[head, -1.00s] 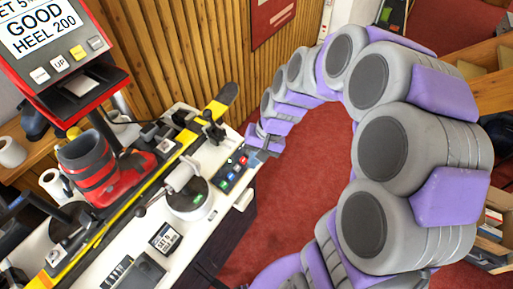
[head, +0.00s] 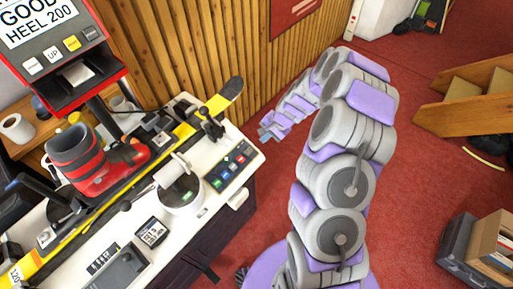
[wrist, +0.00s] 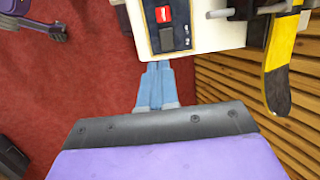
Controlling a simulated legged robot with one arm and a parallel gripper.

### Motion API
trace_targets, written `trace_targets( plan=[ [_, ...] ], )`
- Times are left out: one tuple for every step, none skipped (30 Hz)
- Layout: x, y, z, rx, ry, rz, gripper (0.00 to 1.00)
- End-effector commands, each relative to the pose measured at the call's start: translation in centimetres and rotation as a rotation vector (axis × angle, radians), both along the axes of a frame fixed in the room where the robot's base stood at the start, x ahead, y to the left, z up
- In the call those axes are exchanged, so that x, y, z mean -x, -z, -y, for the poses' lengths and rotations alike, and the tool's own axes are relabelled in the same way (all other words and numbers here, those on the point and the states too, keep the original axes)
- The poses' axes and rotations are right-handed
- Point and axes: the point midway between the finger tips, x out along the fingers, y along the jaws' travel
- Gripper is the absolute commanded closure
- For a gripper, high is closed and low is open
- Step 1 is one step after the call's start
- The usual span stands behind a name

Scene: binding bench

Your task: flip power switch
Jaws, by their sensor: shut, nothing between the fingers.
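A dark control panel (head: 230,172) with small coloured buttons lies on the right end of the white bench in the head view. In the wrist view, the panel (wrist: 153,27) shows a red button and a black block (wrist: 167,39) near the bench end. This block may be the power switch; its position is too small to read. My gripper (wrist: 156,68) is shut and empty, its blue fingers at the bench end just short of the panel. In the head view my gripper (head: 265,133) is small beside the bench's right corner. I cannot tell whether it touches.
A yellow ski (head: 222,101) lies along the bench (head: 205,215), with a red boot (head: 85,160) on it. A screen unit (head: 62,55) stands at left. The slatted wall (head: 200,50) is behind. Open red floor (head: 410,200) lies at right, with a box (head: 495,245).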

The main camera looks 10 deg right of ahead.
Motion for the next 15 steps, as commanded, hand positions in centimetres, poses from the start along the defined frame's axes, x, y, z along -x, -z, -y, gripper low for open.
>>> trace_targets(
  plan=[
    [0.0,0.3,-0.1,0.004,0.006,-0.002,1.0],
    [-0.1,0.4,0.0,0.005,0.01,-0.002,1.0],
    [-0.1,0.6,0.1,0.005,0.014,-0.002,1.0],
    [-0.1,0.6,0.3,0.004,0.015,-0.002,1.0],
    [-0.1,0.7,0.5,0.002,0.016,-0.003,1.0],
    [-0.1,0.7,0.8,-0.002,0.017,-0.004,1.0],
    [-0.1,0.8,1.1,-0.006,0.017,-0.004,1.0],
    [-0.1,0.8,1.5,-0.01,0.017,-0.004,1.0],
    [-0.1,0.8,1.8,-0.014,0.017,-0.005,1.0],
    [-0.1,0.9,2.0,-0.016,0.018,-0.004,1.0],
    [-0.2,0.9,2.3,-0.019,0.018,-0.004,1.0],
    [-0.2,0.9,2.6,-0.021,0.019,-0.004,1.0],
    [-0.2,1.0,2.8,-0.022,0.019,-0.004,1.0],
    [-0.2,1.0,2.8,-0.022,0.019,-0.004,1.0],
    [-0.2,1.1,2.8,-0.023,0.019,-0.004,1.0]
  ],
)
